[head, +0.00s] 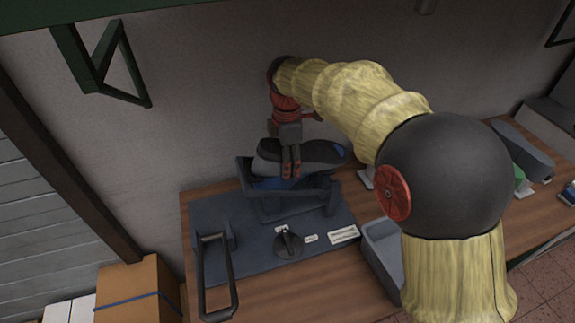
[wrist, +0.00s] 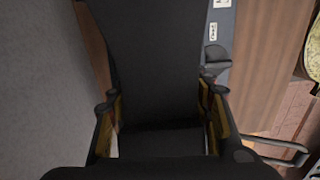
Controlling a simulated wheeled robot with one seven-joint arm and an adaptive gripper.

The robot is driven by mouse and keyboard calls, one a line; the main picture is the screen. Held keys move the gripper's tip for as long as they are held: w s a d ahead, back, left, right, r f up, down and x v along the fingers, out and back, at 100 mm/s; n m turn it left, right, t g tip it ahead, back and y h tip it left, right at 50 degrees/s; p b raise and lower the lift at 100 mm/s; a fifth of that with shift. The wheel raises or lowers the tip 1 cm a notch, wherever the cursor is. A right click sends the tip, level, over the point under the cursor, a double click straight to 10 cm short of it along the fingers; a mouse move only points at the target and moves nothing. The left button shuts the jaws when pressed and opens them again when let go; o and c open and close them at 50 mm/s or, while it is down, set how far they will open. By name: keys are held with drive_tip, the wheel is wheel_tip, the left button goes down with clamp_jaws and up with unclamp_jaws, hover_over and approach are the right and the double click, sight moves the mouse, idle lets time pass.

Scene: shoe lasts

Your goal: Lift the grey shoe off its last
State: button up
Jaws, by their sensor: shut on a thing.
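The grey shoe (head: 322,153) lies sole-up, dark grey, on a stand at the back of the bench in the head view. The contact underneath is hidden.
The stand rises from a blue-grey base plate (head: 215,215) with a black knob (head: 289,244) and a dark bar handle (head: 218,285). A grey bin (head: 382,255) stands to the right. Another grey shoe-like item (head: 524,150) is at far right. The wall is close behind.

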drive_tip(key=shift+c, duration=0.8)
